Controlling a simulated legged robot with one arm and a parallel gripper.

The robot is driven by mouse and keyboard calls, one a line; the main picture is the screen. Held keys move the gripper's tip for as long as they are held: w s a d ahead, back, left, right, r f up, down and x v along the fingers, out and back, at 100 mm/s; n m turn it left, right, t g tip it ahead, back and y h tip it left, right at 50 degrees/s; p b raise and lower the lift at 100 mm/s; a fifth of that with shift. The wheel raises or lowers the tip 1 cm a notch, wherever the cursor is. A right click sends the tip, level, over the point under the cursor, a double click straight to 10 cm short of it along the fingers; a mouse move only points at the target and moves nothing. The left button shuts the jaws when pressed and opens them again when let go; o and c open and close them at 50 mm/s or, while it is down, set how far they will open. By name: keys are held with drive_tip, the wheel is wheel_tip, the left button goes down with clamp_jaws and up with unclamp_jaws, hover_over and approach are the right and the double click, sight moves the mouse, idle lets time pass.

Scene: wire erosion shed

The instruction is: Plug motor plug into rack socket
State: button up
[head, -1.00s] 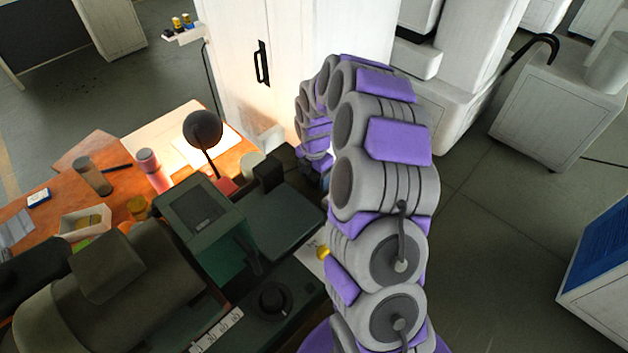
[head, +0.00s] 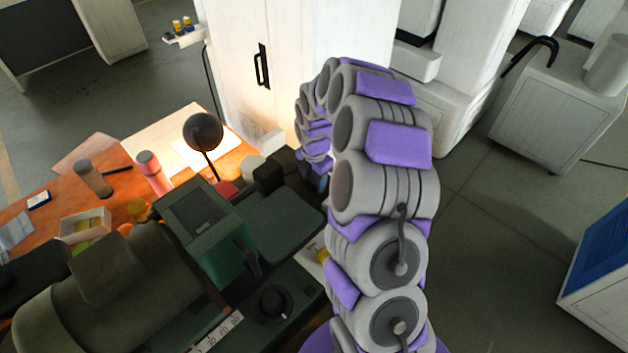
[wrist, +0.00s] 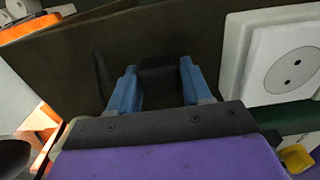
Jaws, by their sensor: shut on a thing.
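My gripper (wrist: 160,88) shows in the wrist view as two blue fingers shut on a black block, which I take to be the motor plug (wrist: 160,76). The plug's far end blends into a dark panel behind it, so I cannot tell whether it touches the panel. A white square socket (wrist: 295,62) with a round face and two holes stands to the right of the gripper, apart from the plug. In the head view my gripper (head: 322,178) is mostly hidden behind my arm, beside the dark green machine; plug and socket cannot be made out there.
A green machine (head: 205,235) stands left of my arm. Behind it, an orange table (head: 60,190) holds a lamp (head: 203,132), a pink bottle (head: 152,172) and a small box. A white cabinet (head: 285,60) stands behind. A yellow piece (wrist: 297,158) lies below the socket.

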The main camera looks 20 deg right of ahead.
sight(314, 179)
wheel_tip(314, 179, up, 10)
drive_tip(key=shift+f+p, duration=0.1)
drive_tip(key=shift+p, duration=0.65)
